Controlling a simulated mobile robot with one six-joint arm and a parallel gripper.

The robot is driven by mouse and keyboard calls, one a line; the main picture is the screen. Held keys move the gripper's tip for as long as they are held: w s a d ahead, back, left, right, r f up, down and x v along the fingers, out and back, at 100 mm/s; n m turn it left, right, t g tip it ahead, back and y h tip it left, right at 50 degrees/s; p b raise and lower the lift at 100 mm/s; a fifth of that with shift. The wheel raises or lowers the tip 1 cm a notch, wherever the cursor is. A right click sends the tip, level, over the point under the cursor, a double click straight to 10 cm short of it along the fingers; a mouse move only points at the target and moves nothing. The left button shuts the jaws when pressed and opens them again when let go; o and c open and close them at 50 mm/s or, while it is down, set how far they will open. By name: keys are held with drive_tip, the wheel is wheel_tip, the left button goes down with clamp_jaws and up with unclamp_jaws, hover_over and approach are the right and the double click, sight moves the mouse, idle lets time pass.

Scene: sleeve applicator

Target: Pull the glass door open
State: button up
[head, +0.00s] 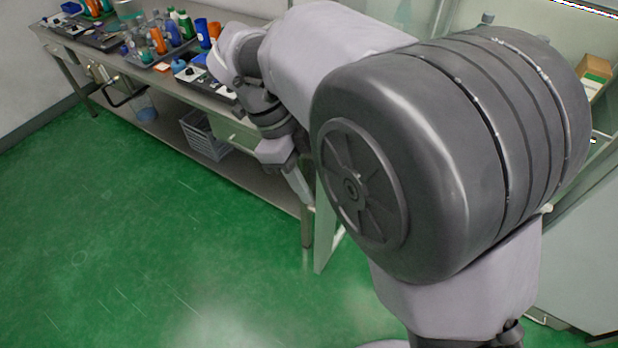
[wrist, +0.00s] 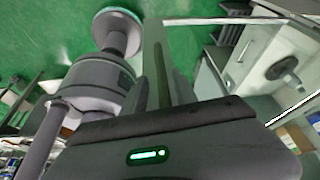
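The glass door (head: 322,225) shows in the head view as a pale upright frame edge low beside my arm, with most of it hidden behind the arm. In the wrist view, its pale frame and clear pane (wrist: 151,38) stand just beyond my fingers and appear swung out from the cabinet. My gripper (head: 300,188) points down beside the door's edge in the head view. In the wrist view, the dark fingers of my gripper (wrist: 171,78) lie close together against or very near the door. The handle is not clearly visible, and I cannot tell whether the fingers grip anything.
A long bench (head: 160,75) with bottles and trays runs along the upper left, close to my gripper. A grey crate (head: 204,136) sits on its lower shelf. The pale cabinet (head: 580,265) is at the right. The green floor at lower left is clear.

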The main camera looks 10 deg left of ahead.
drive_tip(key=shift+r, duration=0.1)
drive_tip(key=s+p+v, duration=0.1)
drive_tip(key=p+v, duration=0.8)
drive_tip(key=v, duration=0.8)
drive_tip(key=shift+w, duration=0.5)
